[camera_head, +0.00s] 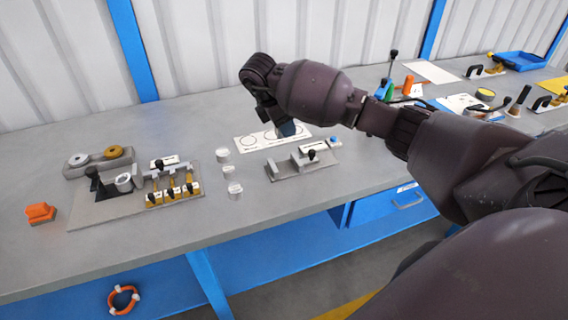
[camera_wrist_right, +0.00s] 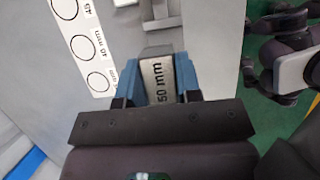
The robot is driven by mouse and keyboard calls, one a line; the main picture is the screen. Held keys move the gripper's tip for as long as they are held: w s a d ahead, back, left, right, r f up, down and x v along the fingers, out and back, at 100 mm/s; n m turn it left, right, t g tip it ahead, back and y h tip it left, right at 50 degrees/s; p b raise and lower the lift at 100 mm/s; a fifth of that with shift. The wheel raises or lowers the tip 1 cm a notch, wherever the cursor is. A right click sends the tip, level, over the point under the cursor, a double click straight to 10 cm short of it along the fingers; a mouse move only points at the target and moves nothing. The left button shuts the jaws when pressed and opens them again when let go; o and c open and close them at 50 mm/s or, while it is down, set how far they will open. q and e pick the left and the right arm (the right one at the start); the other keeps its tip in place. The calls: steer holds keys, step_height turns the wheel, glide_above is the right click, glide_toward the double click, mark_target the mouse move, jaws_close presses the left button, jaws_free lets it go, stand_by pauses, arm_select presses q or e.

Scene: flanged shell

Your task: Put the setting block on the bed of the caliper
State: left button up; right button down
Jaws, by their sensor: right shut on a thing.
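The setting block (camera_wrist_right: 160,78) is a grey block marked "50 mm" in the right wrist view. My right gripper (camera_wrist_right: 159,75) is shut on it, with blue fingers on both sides. In the head view my right gripper (camera_head: 287,130) is over the white card, behind the caliper, and the block is mostly hidden there. The caliper (camera_head: 287,170) is a grey bench fixture with upright jaws, a black knob and a white label, standing on the table. The gripper is apart from its bed. My left gripper is not in view.
A white card (camera_head: 250,143) with printed circles lies behind the caliper. Several small pale cylinders (camera_head: 228,171) stand left of it. A grey fixture (camera_head: 105,211) with black and brass parts stands further left, near an orange block (camera_head: 40,212). The front table strip is clear.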

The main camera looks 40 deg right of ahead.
steer(key=b, duration=0.2)
glide_above(290, 167)
steer(key=a, duration=0.2)
steer(key=f, duration=0.7)
steer(key=shift+w+d+f, duration=0.15)
steer(key=shift+w+d, duration=0.05)
steer(key=shift+d, duration=0.05)
steer(key=shift+f, duration=0.25)
steer(key=shift+f+b, duration=0.25)
steer(key=shift+b, duration=0.15)
step_height(290, 167, down, 4)
steer(key=shift+b, duration=0.65)
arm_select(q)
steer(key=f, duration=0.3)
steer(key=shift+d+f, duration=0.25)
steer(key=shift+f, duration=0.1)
arm_select(e)
steer(key=shift+r, duration=0.1)
steer(key=c, duration=1.3)
jaws_free()
steer(key=shift+f, duration=0.2)
steer(key=o, duration=0.5)
